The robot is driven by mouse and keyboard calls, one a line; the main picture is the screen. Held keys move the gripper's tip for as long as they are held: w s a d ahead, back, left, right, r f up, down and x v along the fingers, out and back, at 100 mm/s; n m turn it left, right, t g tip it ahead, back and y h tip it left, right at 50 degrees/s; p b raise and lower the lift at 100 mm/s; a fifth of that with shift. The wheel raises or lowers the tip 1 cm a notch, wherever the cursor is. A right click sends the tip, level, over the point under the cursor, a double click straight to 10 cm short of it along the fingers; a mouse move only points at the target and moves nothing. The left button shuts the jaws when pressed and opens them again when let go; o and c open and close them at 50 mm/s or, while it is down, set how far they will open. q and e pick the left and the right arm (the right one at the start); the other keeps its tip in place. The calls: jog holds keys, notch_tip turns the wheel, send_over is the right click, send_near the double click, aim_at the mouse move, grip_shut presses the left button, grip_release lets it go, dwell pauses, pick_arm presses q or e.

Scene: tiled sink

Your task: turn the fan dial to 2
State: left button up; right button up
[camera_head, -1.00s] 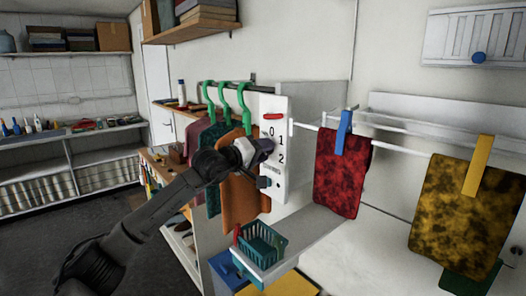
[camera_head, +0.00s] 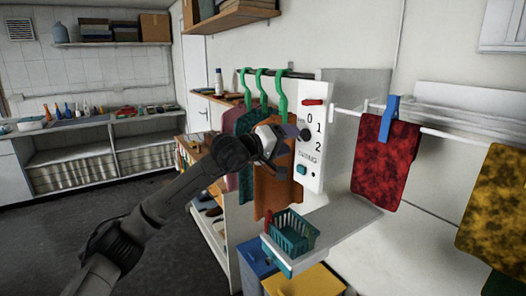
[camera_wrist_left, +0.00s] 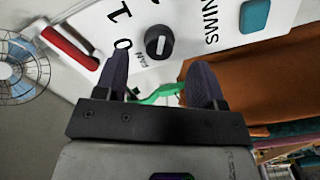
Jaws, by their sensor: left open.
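The white fan panel (camera_head: 318,160) stands upright beside the hanging clothes and carries the digits 0, 1 and 2. Its dark round fan dial (camera_head: 305,134) also shows in the left wrist view (camera_wrist_left: 158,42), with a white mark across its face. I cannot tell which digit the mark indicates. My left gripper (camera_head: 287,151) is open and empty, just left of the panel. In the left wrist view its two fingers (camera_wrist_left: 160,82) are spread below the dial, seemingly apart from it. The digit 2 is outside that view. My right gripper does not show.
A red bar (camera_head: 313,102) and a teal swing button (camera_head: 301,170) sit on the panel. An orange cloth (camera_head: 272,190) hangs behind my gripper. A teal basket (camera_head: 292,235) stands on the shelf below. A fan (camera_wrist_left: 18,72) shows at left in the wrist view.

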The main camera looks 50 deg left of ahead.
pick_arm(q)
jog(key=b+v, duration=0.2)
jog(key=v, duration=0.7)
jog(key=shift+s+b, duration=0.15)
jog(key=shift+b, duration=0.2)
